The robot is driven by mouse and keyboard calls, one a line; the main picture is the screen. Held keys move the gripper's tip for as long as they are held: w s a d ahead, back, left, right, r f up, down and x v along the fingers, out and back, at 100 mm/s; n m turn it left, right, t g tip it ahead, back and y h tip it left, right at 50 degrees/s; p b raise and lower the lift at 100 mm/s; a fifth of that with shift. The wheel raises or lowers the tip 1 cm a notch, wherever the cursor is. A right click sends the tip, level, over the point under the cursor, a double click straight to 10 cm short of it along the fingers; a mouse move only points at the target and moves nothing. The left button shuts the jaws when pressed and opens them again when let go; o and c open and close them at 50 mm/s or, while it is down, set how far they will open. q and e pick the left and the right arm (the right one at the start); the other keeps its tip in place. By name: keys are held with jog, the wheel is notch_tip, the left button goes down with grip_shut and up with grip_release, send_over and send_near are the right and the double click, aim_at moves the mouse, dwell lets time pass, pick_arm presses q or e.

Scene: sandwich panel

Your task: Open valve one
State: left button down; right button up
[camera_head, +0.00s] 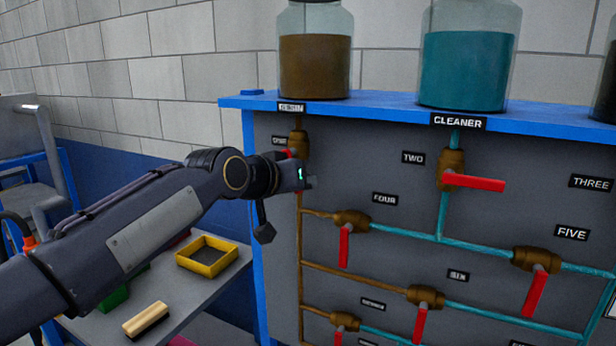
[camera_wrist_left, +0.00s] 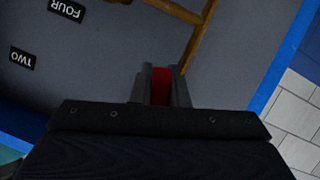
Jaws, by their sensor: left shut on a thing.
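Valve one is a brass body (camera_head: 298,141) on the brown pipe at the panel's left side, beside a partly covered label that appears to read ONE (camera_head: 279,140). My left gripper (camera_head: 303,177) is at this valve, just below its body. Only a small bit of its red handle (camera_head: 291,153) shows there. In the left wrist view the fingers of my left gripper (camera_wrist_left: 161,88) are shut on the red handle (camera_wrist_left: 161,80), which sits between them. The handle's full angle is hidden by my gripper. My right gripper is not in view.
Valve two (camera_head: 452,170) has its red handle level, pointing right. Valve four (camera_head: 350,222) and valve five (camera_head: 536,259) have handles hanging down. Jars of brown (camera_head: 315,65) and teal liquid (camera_head: 466,70) stand on the blue shelf. A low table holds a yellow tray (camera_head: 228,262) and a brush (camera_head: 146,320).

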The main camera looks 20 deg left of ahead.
pick_arm(q)
jog(key=shift+a+f+m+y, duration=0.2)
jog(key=shift+a+m+y, duration=0.8)
jog(key=shift+m, duration=0.3)
jog(key=c, duration=1.4)
grip_release()
jog(key=b+v, duration=0.1)
jog(key=v, duration=0.6)
jog(key=shift+s+r+b, duration=0.2)
jog(key=shift+s+b, duration=0.1)
jog(key=shift+b, duration=0.1)
